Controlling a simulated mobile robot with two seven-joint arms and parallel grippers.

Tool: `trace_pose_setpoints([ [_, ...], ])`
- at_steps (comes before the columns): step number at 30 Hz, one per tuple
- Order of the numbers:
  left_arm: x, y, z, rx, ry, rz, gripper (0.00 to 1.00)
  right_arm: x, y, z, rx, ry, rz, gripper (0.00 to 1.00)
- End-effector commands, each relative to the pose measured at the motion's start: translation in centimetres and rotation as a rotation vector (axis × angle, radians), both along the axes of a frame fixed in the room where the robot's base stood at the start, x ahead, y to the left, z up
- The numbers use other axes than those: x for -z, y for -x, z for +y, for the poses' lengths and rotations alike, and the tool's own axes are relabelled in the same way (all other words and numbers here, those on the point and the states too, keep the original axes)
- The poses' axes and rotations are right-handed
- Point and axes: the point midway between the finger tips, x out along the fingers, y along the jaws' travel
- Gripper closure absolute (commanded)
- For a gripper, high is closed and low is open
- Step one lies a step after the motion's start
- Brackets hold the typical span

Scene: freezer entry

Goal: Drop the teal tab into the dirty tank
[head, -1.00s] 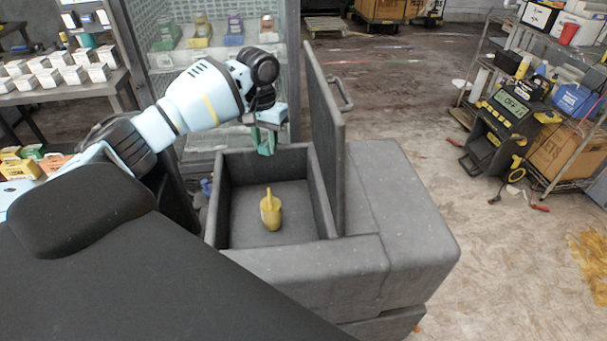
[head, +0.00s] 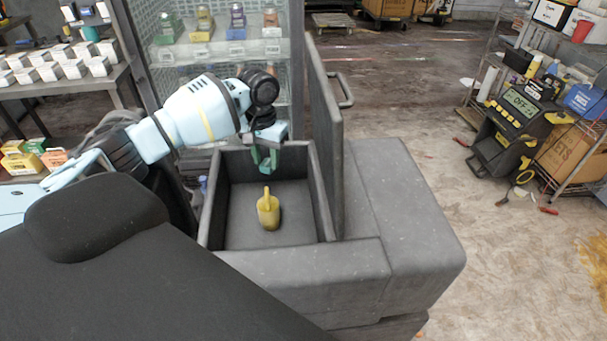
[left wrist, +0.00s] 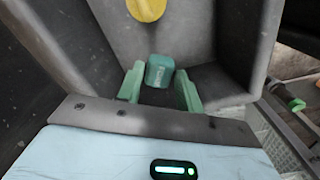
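The teal tab (left wrist: 160,71) is a small rounded block with faint markings. In the left wrist view it shows just beyond my left gripper's fingertips, with a gap on each side. I cannot tell whether it rests on the floor below. My left gripper (head: 265,164) has green fingers, which show spread apart in the left wrist view (left wrist: 159,88). It points down over the back part of the open dark grey tank (head: 228,255), near its back wall. My right gripper is not in view.
The tank's raised lid (head: 324,140) stands upright right of my left gripper. A glass-fronted case (head: 220,60) with small coloured items is behind. A shelf with white boxes (head: 60,62) is at left. Open floor (head: 400,110) lies beyond the lid.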

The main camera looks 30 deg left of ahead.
Motion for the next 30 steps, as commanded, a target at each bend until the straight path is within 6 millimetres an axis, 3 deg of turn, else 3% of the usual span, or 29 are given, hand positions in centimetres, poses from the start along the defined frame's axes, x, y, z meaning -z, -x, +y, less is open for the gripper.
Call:
trace_pose_setpoints([
  [1, 0.0, 0.0, 0.0, 0.000, 0.000, 0.000, 0.57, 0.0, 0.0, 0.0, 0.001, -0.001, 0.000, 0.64],
  [4, 0.0, 0.0, 0.0, 0.000, 0.000, 0.000, 0.45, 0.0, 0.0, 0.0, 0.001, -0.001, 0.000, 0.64],
  [14, -0.4, 0.0, 0.0, 0.000, 0.000, 0.000, 0.45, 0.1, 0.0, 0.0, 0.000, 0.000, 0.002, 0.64],
  [30, -7.4, 0.0, 0.0, 0.000, 0.000, -0.002, 0.45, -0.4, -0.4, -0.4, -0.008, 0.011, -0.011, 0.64],
])
